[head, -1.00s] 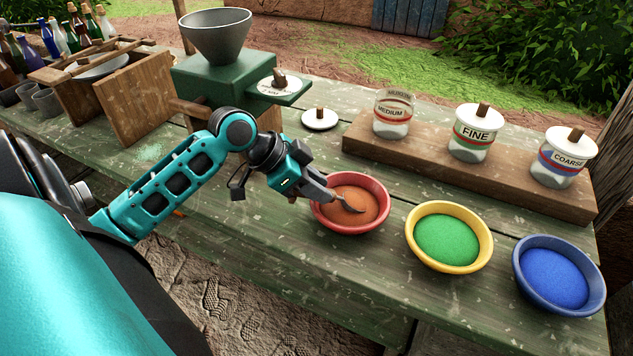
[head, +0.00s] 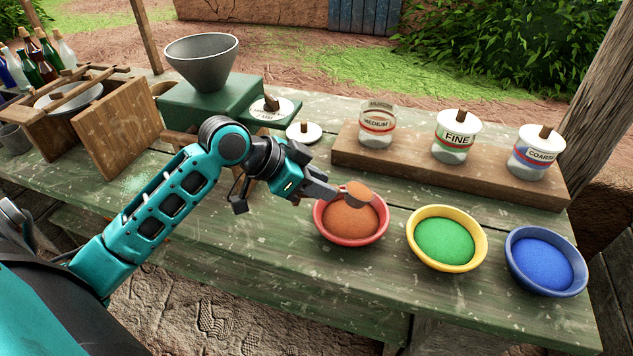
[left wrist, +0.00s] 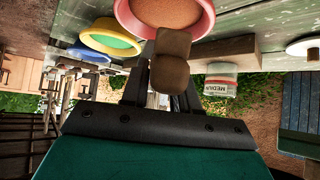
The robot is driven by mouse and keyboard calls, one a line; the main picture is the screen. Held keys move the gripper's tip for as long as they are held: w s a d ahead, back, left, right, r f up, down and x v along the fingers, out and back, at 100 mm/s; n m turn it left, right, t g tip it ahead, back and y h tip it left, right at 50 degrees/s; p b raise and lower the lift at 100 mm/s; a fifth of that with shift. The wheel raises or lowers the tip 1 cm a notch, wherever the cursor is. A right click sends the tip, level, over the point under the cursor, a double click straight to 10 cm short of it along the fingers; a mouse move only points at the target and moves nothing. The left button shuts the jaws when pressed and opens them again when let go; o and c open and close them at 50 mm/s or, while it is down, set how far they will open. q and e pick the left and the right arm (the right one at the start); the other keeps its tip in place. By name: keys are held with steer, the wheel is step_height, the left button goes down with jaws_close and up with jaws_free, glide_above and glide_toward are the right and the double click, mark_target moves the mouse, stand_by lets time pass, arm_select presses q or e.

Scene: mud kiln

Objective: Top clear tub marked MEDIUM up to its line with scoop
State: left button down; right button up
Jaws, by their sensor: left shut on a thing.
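The clear tub marked MEDIUM (head: 377,126) stands without a lid on the wooden riser at the back, with a red band around it. It also shows in the left wrist view (left wrist: 219,85). I cannot make out its fill level. My left gripper (head: 333,193) is shut on the scoop (head: 357,195), whose bowl holds reddish-brown powder. The scoop is over the far side of the red bowl (head: 322,222), which holds the same powder. In the left wrist view the scoop (left wrist: 172,62) partly hides the red bowl (left wrist: 207,24). My right gripper is out of view.
Lidded tubs FINE (head: 455,140) and COARSE (head: 534,152) share the wooden riser (head: 400,165). A yellow bowl (head: 480,252) of green powder and a blue bowl (head: 578,278) stand to the right. A loose white lid (head: 304,133) lies left of the riser, near a green grinder (head: 195,105).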

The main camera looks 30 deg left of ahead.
arm_select(q)
steer(key=shift+s+a+t+h, duration=0.15)
steer(key=shift+s+t+h, duration=0.15)
steer(key=shift+s+t, duration=0.1)
steer(key=shift+a+t+b, duration=0.15)
steer(key=shift+t+b, duration=0.15)
steer(key=b, duration=0.2)
steer(key=t+h+b, duration=0.1)
steer(key=b, duration=0.1)
steer(key=shift+s+a+r, duration=0.2)
steer(key=shift+s+a, duration=0.1)
steer(key=shift+s, duration=0.1)
steer(key=shift+s+a+r+t+h+b, duration=0.15)
steer(key=shift+r+t+h+b, duration=0.2)
steer(key=shift+b, duration=0.5)
steer(key=shift+f, duration=0.1)
